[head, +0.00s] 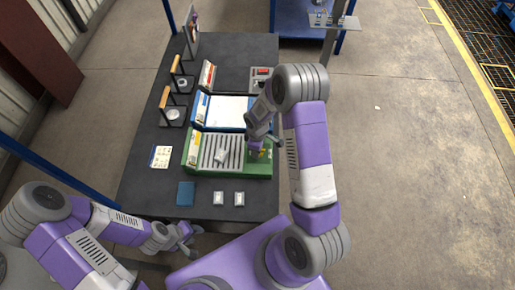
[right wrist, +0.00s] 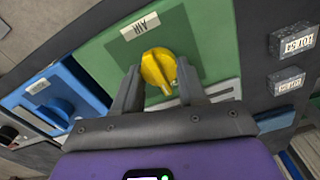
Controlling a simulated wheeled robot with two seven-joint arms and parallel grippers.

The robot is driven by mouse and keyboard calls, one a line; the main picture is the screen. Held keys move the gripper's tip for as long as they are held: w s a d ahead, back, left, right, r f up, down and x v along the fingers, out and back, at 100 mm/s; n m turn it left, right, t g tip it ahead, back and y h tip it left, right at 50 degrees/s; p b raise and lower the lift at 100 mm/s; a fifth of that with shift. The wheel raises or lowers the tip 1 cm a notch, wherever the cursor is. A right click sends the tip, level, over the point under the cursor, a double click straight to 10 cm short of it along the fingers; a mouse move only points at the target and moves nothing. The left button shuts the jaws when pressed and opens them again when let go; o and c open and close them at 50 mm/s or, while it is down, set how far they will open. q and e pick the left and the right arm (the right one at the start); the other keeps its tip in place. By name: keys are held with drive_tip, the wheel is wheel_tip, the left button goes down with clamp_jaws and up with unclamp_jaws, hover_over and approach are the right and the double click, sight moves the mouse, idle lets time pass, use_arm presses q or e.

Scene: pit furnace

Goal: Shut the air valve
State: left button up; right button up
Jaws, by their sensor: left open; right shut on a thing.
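The air valve shows in the right wrist view as a round yellow knob (right wrist: 158,68) with a raised grip bar. It sits on a green panel (right wrist: 212,38) beside a white label (right wrist: 139,26) reading AIR. My right gripper (right wrist: 160,82) has one finger on each side of the knob and is shut on it. In the head view my right gripper (head: 257,147) reaches down to the right end of the green unit (head: 225,172) and mostly hides the knob. My left gripper (head: 186,238) is open and empty near the table's front edge, away from the valve.
A blue unit with a knob (right wrist: 60,108) adjoins the green one. Small labelled blocks (right wrist: 287,80) lie on the dark table (head: 140,180).

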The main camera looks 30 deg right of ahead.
idle(0.4)
drive_tip(key=o, duration=1.1)
drive_tip(key=shift+c, duration=0.2)
wheel_tip(320, 180, up, 8)
drive_tip(key=shift+f+p, duration=0.15)
drive_tip(key=shift+p, duration=0.45)
drive_tip(key=shift+f, duration=0.1)
